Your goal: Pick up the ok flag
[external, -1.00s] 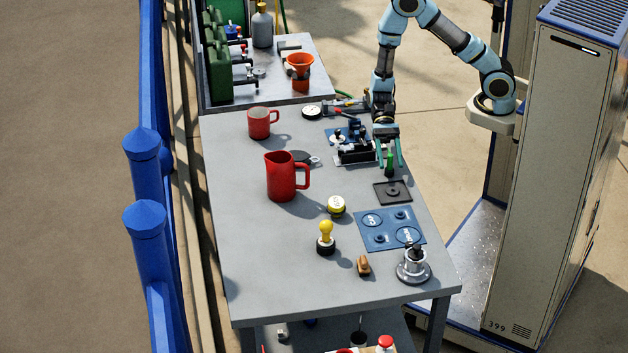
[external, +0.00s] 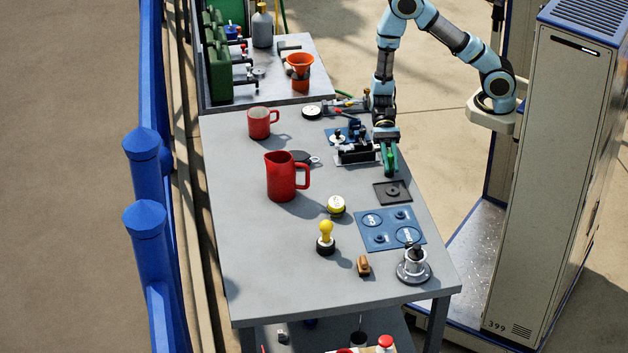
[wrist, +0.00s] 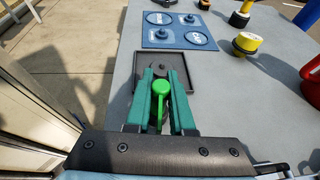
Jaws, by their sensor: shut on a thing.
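My gripper (external: 390,163) points down at the right edge of the table, behind the square black tray (external: 407,192). Its green fingers are closed in on a small green thing, which I take to be the ok flag. In the wrist view the flag (wrist: 160,92) shows bright green between the two fingers of my gripper (wrist: 160,82), with a round head and a stem. The fingers hide most of it in the external view. I cannot tell whether its lower end touches the table.
A black fixture (external: 355,152) stands close to the left of my gripper. A blue mat (external: 372,240) with round discs lies nearer the front. A red jug (external: 281,178), a yellow-topped puck (external: 336,207) and a metal flanged piece (external: 413,267) stand on the grey table (external: 270,270).

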